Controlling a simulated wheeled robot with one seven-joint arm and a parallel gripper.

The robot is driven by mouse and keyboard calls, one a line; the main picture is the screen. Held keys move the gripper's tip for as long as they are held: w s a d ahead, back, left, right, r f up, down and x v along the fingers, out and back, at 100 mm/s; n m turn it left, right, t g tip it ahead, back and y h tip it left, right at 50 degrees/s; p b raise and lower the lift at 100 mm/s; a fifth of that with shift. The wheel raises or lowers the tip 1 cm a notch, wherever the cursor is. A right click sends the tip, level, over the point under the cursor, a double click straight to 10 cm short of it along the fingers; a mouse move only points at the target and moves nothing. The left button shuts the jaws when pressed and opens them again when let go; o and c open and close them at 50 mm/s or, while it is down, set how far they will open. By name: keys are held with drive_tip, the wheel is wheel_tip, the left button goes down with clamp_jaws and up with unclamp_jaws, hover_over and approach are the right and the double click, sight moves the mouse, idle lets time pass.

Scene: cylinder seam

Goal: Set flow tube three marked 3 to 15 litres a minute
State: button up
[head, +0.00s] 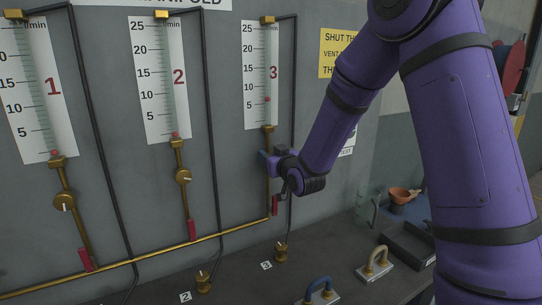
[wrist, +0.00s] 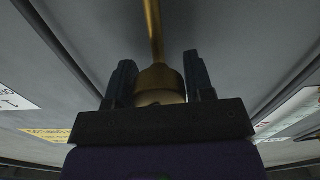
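Flow tube three (head: 261,75) is the rightmost of the tubes on the grey panel, with a red 3 on its white scale. Its small red float (head: 267,99) sits between the 5 and 10 marks, a little above 5. My gripper (head: 268,160) is at the brass valve below this tube and hides most of it in the head view. In the wrist view the brass valve knob (wrist: 160,84) lies between the two dark fingers, which appear to touch it on both sides. The knob's pointer is not visible.
Flow tubes one (head: 36,95) and two (head: 160,80) stand to the left with floats at the bottom. A brass pipe (head: 160,249) runs below. Small valves (head: 281,253) and handled blocks (head: 377,264) are on the bench below. A yellow sign (head: 336,52) is right of tube three.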

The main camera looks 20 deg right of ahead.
drive_tip(key=c, duration=0.4)
drive_tip(key=shift+c, duration=0.2)
drive_tip(key=shift+m, duration=0.3)
drive_tip(key=shift+d+f+m, duration=0.1)
drive_tip(key=shift+m, duration=3.65)
drive_tip(key=shift+d+f+m, duration=0.1)
drive_tip(key=shift+m, duration=3.65)
drive_tip(key=o, duration=0.9)
